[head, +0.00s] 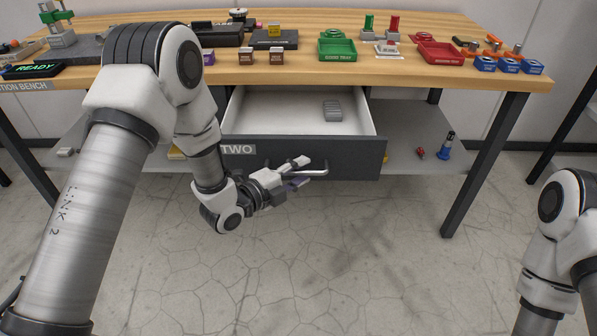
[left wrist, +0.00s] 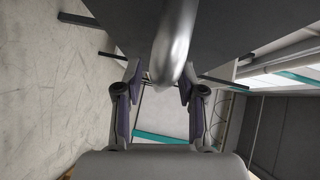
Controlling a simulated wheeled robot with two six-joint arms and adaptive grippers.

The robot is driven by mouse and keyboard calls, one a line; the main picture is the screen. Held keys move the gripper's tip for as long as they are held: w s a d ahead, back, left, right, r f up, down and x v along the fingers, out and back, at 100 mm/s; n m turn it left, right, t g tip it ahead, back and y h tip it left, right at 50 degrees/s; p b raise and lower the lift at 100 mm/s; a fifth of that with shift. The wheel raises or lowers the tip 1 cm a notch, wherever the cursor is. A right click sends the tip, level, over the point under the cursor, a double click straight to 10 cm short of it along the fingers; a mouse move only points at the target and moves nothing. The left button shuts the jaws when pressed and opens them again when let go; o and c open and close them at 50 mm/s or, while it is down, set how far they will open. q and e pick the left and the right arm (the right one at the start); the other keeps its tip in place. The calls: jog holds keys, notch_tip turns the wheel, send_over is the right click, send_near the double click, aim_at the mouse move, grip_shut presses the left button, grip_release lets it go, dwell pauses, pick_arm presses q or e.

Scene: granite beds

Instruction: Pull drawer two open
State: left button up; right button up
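Drawer two (head: 250,160) is a dark-fronted drawer with a light interior, labelled "TWO". It stands pulled out from under the bench, with its inside showing. Its metal bar handle (head: 325,171) is on the front and also shows large in the left wrist view (left wrist: 175,45). My left gripper (head: 305,174) is at the handle. In the left wrist view its fingers (left wrist: 160,88) are spread apart, with the handle's near part between or just above them. I cannot tell whether they touch it. My right gripper is out of view; only part of the right arm shows.
A grey ribbed item (head: 332,111) lies in the drawer. The wooden bench top (head: 350,78) carries a green tray (head: 337,46), a red tray (head: 438,53) and several small blocks. A lower shelf (head: 405,150) holds a blue item (head: 445,147). The floor in front is clear.

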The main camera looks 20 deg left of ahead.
pick_arm(q)
jog(key=v, duration=1.2)
jog(key=s+d+f+g+y, duration=0.1)
jog(key=s+d+f+g, duration=0.15)
jog(key=f, duration=0.35)
jog(key=s+d+f+g, duration=0.1)
jog(key=s+f+g, duration=0.1)
jog(key=s+f, duration=0.35)
jog(key=s+a+f+n+g+y, duration=0.2)
jog(key=s+f+n+g+y, duration=0.35)
jog(key=s+f+n, duration=0.7)
jog(key=s+a+f+n+g+y, duration=0.25)
jog(key=s+a+n+g, duration=0.2)
jog(key=n, duration=0.45)
notch_tip(320, 180, up, 15)
jog(key=n+p, duration=0.1)
jog(key=p, duration=1.4)
jog(key=shift+s+d+h+p, duration=0.15)
jog(key=shift+d+h+p, duration=0.15)
jog(key=shift+d+h, duration=0.1)
